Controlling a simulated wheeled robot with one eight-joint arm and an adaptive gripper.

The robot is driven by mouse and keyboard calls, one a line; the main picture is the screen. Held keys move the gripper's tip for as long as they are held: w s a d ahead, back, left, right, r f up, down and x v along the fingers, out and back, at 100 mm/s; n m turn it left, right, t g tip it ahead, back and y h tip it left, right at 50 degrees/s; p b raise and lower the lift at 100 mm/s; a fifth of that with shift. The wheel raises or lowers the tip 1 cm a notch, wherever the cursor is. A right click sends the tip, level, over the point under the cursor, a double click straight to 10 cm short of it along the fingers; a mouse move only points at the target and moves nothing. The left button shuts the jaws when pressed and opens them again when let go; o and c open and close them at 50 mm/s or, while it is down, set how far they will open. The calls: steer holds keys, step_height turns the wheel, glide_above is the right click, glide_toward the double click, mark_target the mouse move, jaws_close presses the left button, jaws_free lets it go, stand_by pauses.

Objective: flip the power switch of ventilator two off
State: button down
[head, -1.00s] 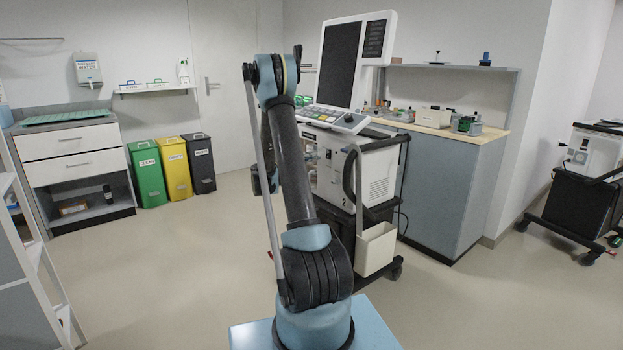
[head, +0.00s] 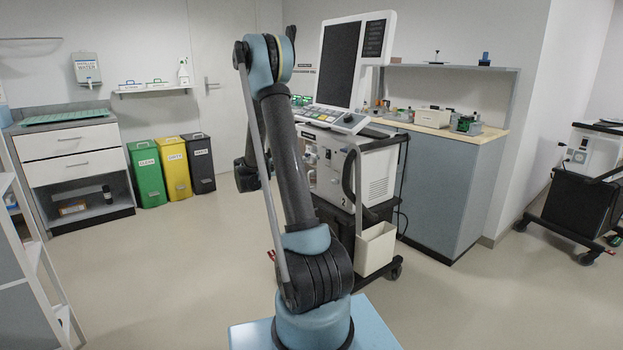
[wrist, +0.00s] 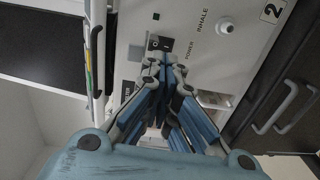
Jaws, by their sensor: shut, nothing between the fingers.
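Ventilator two (head: 378,175), a white cabinet with a tilted dark screen on top and a "2" on its front, stands just beyond my arm. In the wrist view its front panel (wrist: 232,58) fills the upper middle. The black power switch (wrist: 160,43) sits there beside the printed word POWER. My gripper (wrist: 160,66) is shut and empty, its blue-padded fingertips close to the switch's lower edge in the picture. I cannot tell whether they touch it, nor which way the rocker is tipped. In the head view my arm hides part of the ventilator's front.
A white knob (wrist: 226,25) under INHALE lies right of the switch. The ventilator's black handle (head: 349,172) and a cream bin (head: 376,249) are on its near side. A grey counter (head: 445,195) stands behind it. Another machine (head: 592,150) is at far right. Floor at left is open.

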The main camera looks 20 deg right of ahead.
steer(key=s+a+m+g+y, duration=0.1)
steer(key=s+y, duration=0.6)
steer(key=s, duration=1.5)
steer(key=shift+r+g+y, duration=0.3)
steer(key=shift+r+g, duration=0.15)
steer(key=shift+g, duration=0.15)
